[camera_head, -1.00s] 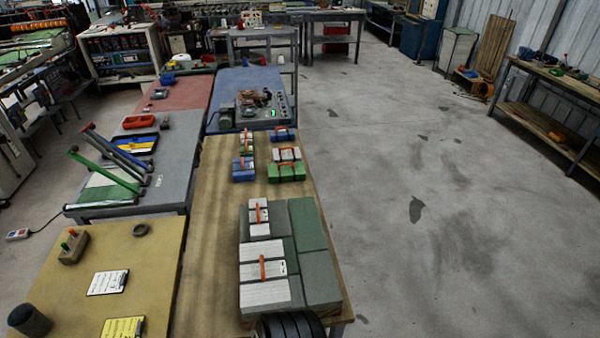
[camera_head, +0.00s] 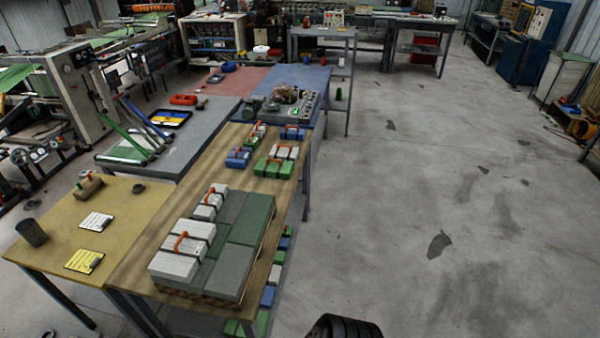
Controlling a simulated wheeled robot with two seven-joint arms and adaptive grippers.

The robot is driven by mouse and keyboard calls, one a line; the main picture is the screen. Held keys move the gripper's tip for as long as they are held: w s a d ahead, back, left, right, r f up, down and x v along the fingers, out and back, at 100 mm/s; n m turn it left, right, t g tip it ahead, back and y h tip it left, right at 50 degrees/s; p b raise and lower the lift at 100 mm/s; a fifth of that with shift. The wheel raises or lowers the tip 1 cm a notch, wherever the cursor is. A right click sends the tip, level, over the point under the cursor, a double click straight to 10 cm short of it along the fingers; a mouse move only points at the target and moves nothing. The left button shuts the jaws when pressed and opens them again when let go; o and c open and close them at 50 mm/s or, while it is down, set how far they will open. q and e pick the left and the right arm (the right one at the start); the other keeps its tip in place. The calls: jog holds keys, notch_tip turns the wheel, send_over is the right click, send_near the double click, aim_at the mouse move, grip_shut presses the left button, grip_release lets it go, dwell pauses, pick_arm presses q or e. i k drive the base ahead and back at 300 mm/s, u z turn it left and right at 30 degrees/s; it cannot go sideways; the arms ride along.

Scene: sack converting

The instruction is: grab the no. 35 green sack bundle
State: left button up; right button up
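A green sack bundle (camera_head: 266,171) with dark bands and a red strap lies on the long wooden table (camera_head: 190,165). A white bundle (camera_head: 285,151) sits directly behind it, and a blue bundle (camera_head: 238,158) lies to its left. A smaller green and white bundle (camera_head: 257,131) lies farther back, beside another blue one (camera_head: 293,133). No number is readable on any bundle. On the near end, a pallet stack holds dark green blocks (camera_head: 250,220), grey blocks and white bundles (camera_head: 179,252) with orange straps. Neither gripper is in view.
A shelf under the table holds green, blue and white bundles (camera_head: 268,296). A yellow-topped table (camera_head: 130,205) with two cards and a black cup (camera_head: 32,232) adjoins on the left. The concrete floor (camera_head: 400,200) to the right is clear. A dark ribbed part shows at the bottom edge.

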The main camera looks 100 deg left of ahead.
aim_at(265, 167)
jog(key=u, duration=0.3)
jog(key=i, duration=0.2)
jog(key=u, duration=2.25)
jog(key=i, duration=3.15)
jog(key=u, duration=3.25)
